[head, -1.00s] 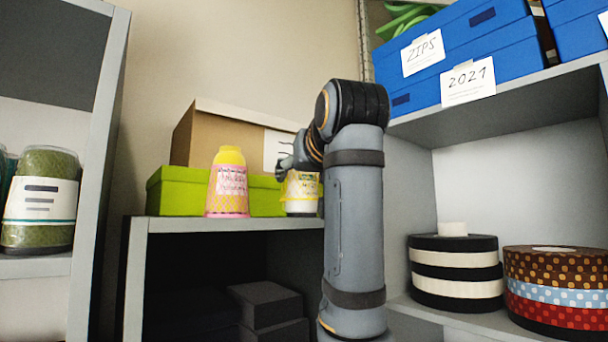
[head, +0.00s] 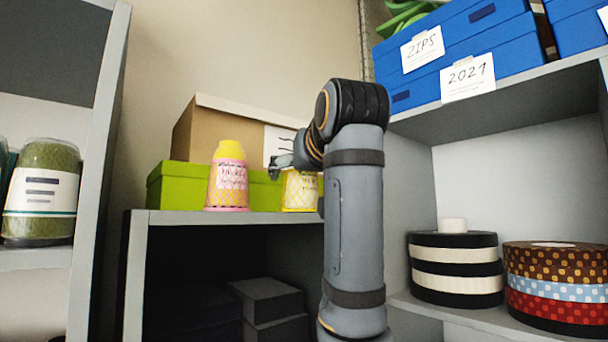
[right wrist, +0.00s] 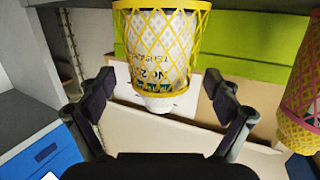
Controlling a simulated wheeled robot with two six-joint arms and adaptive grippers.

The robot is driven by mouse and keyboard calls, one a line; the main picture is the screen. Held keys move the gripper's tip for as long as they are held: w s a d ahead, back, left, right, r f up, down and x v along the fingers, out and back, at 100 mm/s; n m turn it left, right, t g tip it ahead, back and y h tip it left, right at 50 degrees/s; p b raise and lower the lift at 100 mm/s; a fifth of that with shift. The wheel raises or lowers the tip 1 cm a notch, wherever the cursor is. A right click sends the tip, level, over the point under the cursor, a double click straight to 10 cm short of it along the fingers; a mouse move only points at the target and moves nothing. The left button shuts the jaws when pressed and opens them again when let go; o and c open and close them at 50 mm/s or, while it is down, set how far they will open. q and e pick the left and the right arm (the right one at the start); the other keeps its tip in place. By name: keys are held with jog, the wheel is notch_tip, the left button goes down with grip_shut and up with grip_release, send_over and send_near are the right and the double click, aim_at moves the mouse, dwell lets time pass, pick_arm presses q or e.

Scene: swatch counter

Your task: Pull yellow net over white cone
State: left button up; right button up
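The white cone (right wrist: 160,88) stands on the shelf, and its printed label and pale tip show in the right wrist view. The yellow net (right wrist: 190,20) is around the cone, with its thick rim at the cone's base and the tip bare. In the head view the yellow net (head: 299,192) reaches down to the shelf board; my arm partly hides its right side. My right gripper (right wrist: 160,95) is open, its fingers apart on either side of the cone's tip and clear of the net. In the head view it (head: 279,166) is by the cone's top. My left gripper is out of view.
A yellow cone in a pink net (head: 228,182) stands close by on the left. A green box (head: 172,188) and a brown box (head: 205,135) are behind. The shelf board (head: 180,218) has a front edge. Ribbon rolls (head: 456,280) stand at the right.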

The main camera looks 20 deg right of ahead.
jog(key=s+r, duration=0.1)
jog(key=s, duration=0.6)
jog(key=shift+s+a, duration=0.2)
jog(key=shift+a, duration=0.05)
jog(key=shift+w, duration=0.1)
jog(key=shift+r, duration=0.1)
dwell(0.5)
